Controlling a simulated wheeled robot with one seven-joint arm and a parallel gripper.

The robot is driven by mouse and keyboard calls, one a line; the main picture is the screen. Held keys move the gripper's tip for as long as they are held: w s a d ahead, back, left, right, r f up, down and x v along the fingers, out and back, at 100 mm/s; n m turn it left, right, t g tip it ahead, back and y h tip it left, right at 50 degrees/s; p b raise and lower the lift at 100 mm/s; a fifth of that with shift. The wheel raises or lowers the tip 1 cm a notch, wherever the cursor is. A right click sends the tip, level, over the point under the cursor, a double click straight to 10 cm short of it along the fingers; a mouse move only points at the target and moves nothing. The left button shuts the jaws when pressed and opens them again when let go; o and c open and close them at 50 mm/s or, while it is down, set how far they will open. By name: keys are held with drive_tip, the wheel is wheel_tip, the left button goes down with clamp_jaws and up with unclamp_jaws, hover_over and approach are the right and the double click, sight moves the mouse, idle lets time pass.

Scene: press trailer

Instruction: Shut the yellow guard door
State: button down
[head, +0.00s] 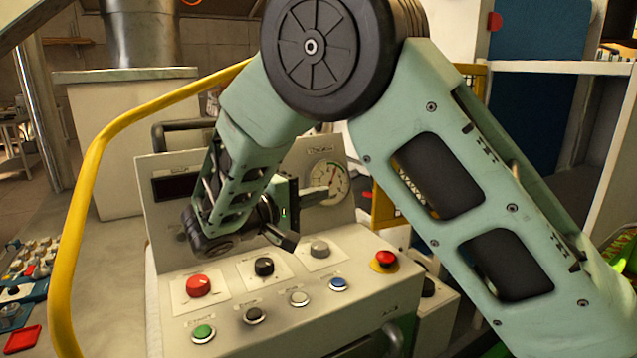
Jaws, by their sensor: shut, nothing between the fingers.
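The yellow guard door shows only in part behind my arm. A strip of its yellow frame with dark mesh (386,205) is visible between the arm links, and what looks like more yellow frame shows to the right of my elbow (474,80). My arm hides most of it, so I cannot tell how far open it stands. My gripper (290,238) is shut and empty. It hangs in front of the control panel's upright face, above the knobs, and looks apart from the door.
A sloped control panel (370,292) with knobs, buttons, a red emergency stop (385,259) and a round gauge (328,183) fills the middle. A curved yellow rail (82,195) runs along its left. Small parts and trays (22,338) lie at the lower left. A white-framed shelf (560,68) stands right.

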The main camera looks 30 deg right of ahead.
sight(372, 181)
drive_tip(key=d+p, duration=0.1)
drive_tip(key=d, duration=0.2)
drive_tip(key=d+p, duration=0.2)
drive_tip(key=d, duration=0.1)
drive_tip(key=d+p, duration=0.1)
drive_tip(key=d, duration=0.2)
drive_tip(key=shift+s+d+r+p, duration=0.1)
drive_tip(key=shift+s+r+p, duration=0.15)
drive_tip(key=shift+p, duration=0.1)
drive_tip(key=shift+s+f, duration=0.15)
drive_tip(key=shift+s, duration=0.6)
